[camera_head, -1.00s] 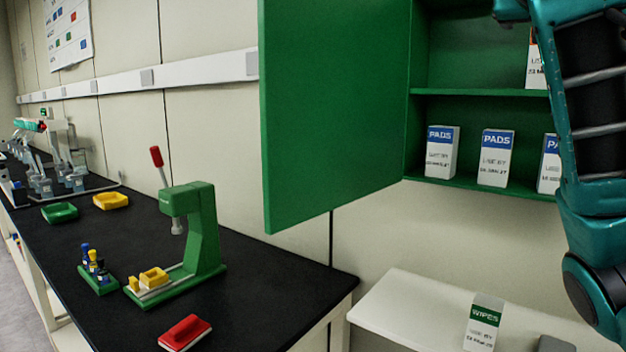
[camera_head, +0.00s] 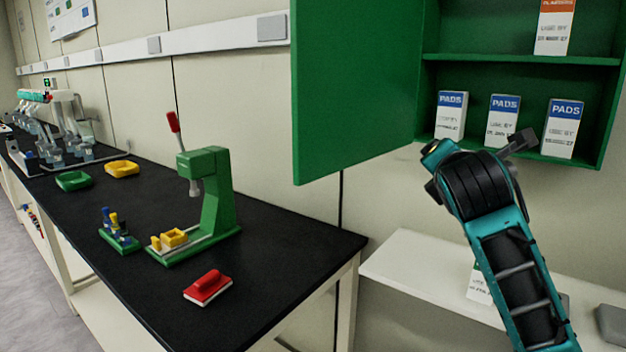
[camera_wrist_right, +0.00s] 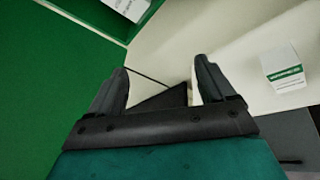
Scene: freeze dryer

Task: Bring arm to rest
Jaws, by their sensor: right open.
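My right arm (camera_head: 505,265) rises from the bottom right in the head view, bent in front of the green cabinet's lower edge. My left gripper is not in view.
The green wall cabinet (camera_head: 515,75) holds several PADS boxes (camera_head: 503,122) and an orange-topped box (camera_head: 555,25). Below is a white surface (camera_head: 415,265) with a WIPES box (camera_wrist_right: 284,68).

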